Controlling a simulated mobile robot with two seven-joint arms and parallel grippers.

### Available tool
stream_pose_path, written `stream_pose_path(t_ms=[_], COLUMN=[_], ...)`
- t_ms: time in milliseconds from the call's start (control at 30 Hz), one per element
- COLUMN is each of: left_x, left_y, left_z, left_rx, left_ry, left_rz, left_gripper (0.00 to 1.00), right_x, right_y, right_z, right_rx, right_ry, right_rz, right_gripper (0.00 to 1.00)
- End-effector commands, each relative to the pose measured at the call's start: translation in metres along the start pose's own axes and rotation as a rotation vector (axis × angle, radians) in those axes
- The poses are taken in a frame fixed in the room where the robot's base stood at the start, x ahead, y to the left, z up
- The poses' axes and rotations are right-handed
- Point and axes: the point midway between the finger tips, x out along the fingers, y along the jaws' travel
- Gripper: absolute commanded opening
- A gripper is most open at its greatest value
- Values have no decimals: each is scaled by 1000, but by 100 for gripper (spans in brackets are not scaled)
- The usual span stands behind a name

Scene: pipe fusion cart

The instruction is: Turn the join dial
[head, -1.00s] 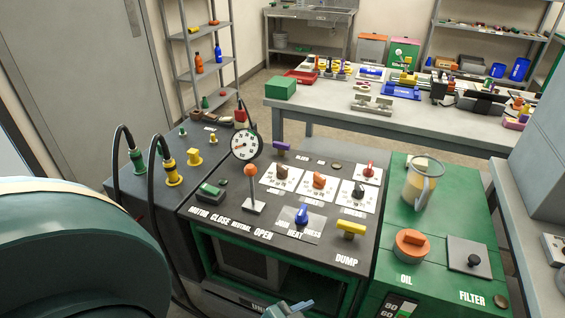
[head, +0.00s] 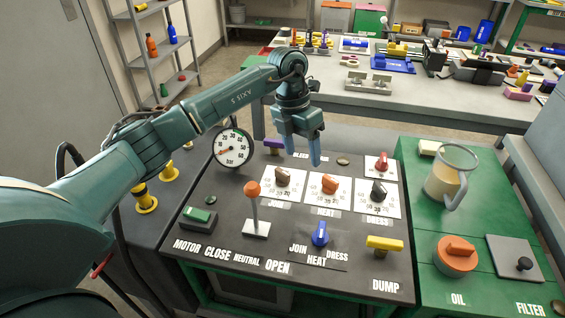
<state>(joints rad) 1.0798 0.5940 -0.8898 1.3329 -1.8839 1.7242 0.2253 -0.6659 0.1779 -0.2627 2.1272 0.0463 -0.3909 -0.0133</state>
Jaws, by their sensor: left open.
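The join dial (head: 283,177) is a dark brown knob on a white scale card, at the left of the row of dials on the dark panel (head: 225,265). The word JOIN is printed below its card. The heat dial (head: 329,184) has an orange knob to its right, and a third dial (head: 378,191) with a black knob is further right. My left gripper (head: 302,159) points down with its blue fingers apart and empty. In the picture its fingertips are just above the join dial and look clear of it. My right gripper is not in view.
A round pressure gauge (head: 233,147) and an orange-topped lever (head: 252,190) stand left of the dial. A blue selector (head: 320,233) and a yellow dump handle (head: 384,243) are nearer the front. A green unit (head: 415,205) with a clear jug (head: 447,178) adjoins on the right.

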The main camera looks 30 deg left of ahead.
Motion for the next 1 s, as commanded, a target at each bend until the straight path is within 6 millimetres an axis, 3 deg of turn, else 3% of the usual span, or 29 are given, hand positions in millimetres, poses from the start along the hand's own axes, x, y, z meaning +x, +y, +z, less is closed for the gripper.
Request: stream_pose_path(t_ms=[33, 100, 267, 800, 1000], left_x=[-16, -30, -35, 64, 84], left_y=[20, 36, 50, 68, 72], left_z=[-1, -4, -7, -13, -14], left_rx=[-27, -55, -81, -78, -76], left_ry=[14, 35, 55, 55, 51], left_rz=[79, 149, 205, 199, 198], left_gripper=[64, 64, 64, 64, 64], right_x=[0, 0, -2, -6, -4], right_y=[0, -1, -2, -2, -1], right_z=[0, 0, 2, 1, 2], right_rx=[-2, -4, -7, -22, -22], right_ry=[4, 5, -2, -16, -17], right_rz=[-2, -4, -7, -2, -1], right_gripper=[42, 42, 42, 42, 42])
